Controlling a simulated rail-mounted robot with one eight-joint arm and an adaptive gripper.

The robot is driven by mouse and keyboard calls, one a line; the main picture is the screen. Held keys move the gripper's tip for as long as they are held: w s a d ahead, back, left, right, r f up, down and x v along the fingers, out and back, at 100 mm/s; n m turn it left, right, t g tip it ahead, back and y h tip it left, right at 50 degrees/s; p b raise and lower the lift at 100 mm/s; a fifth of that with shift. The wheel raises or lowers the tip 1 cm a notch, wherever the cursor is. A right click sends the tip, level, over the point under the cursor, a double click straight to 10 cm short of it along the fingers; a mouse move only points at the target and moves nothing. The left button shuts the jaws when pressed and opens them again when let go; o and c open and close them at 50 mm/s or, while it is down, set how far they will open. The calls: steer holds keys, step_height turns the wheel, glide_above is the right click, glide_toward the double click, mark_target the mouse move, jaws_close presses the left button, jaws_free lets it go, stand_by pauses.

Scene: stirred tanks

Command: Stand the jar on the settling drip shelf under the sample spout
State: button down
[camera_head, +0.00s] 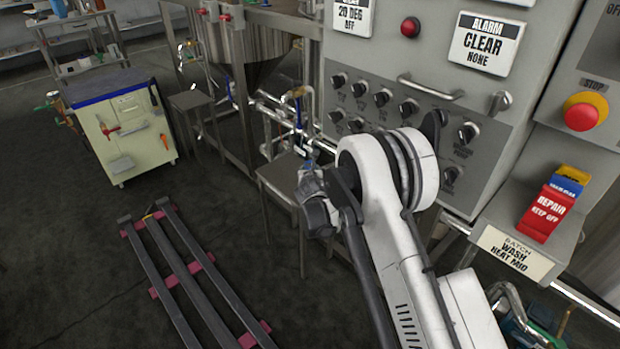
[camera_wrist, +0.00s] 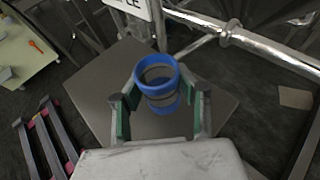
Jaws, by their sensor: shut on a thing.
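The jar (camera_wrist: 158,71) is a clear, short vessel with blue rings at rim and base. In the wrist view my gripper (camera_wrist: 159,103) is shut on it, one green-padded finger on each side. A square grey shelf (camera_wrist: 98,88) lies beneath the jar; I cannot tell whether the jar touches it. In the head view my gripper (camera_head: 309,180) is over the near grey shelf (camera_head: 275,174), and my arm hides part of both. A pipe with a blue-handled valve (camera_head: 298,112) stands behind it. The sample spout's outlet is not clearly visible.
A second grey shelf (camera_head: 190,99) stands farther left by another tank. A control panel (camera_head: 400,110) rises right of the near shelf. Shiny pipes (camera_wrist: 235,35) run behind the jar. A cream cabinet (camera_head: 125,130) and dark floor rails (camera_head: 185,275) are at left, with bare floor between.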

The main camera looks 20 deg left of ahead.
steer(key=shift+f+b, duration=0.35)
steer(key=shift+f, duration=0.9)
steer(key=shift+f, duration=0.1)
steer(key=c, duration=1.3)
jaws_free()
steer(key=shift+f, duration=0.1)
steer(key=shift+o, duration=0.2)
steer(key=shift+r, duration=0.25)
steer(key=p+v, duration=0.3)
steer(key=v, duration=0.9)
